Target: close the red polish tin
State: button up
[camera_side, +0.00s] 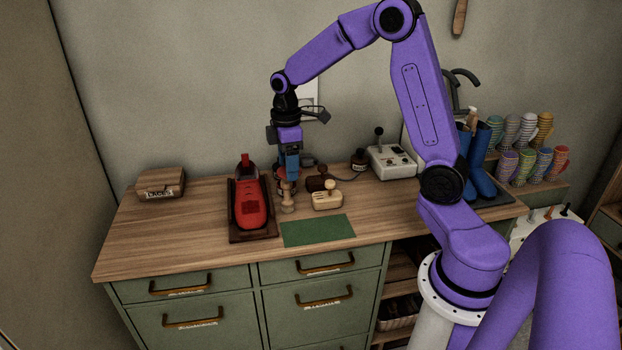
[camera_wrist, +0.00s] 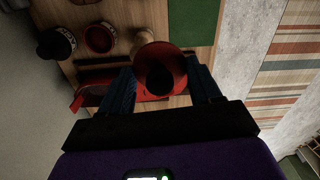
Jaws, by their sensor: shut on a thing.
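My gripper (camera_side: 288,177) points down over the back middle of the bench, right of the red boot. In the wrist view, its two blue fingers (camera_wrist: 162,88) are shut on a round red lid (camera_wrist: 176,60), with a dark patch at its middle. The open red polish tin (camera_wrist: 99,38) shows a red rim and dark inside; it stands apart from the held lid, up and to the left in that view. In the side view the fingers and nearby items hide the tin, and I cannot make out the lid clearly.
A red boot (camera_side: 250,207) lies on a dark stand beside my gripper. A wooden-handled item (camera_side: 287,203) stands close in front of it. A brush (camera_side: 327,200) and a green mat (camera_side: 317,231) are to the right. The bench's left part is mostly clear beyond a wooden box (camera_side: 160,182).

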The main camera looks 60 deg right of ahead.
jog(key=w+d+f+m, duration=0.2)
jog(key=w+d+f, duration=0.1)
jog(key=w+d, duration=0.5)
jog(key=shift+s+d+f, duration=0.1)
jog(key=shift+d+f, duration=0.05)
jog(key=shift+f, duration=1.5)
jog(key=shift+s+d+f, duration=0.1)
jog(key=shift+f, duration=1.5)
jog(key=shift+f, duration=0.2)
jog(key=o, duration=1.2)
jog(key=shift+o, duration=0.2)
jog(key=shift+r, duration=0.1)
notch_tip(320, 180, up, 7)
dwell(0.3)
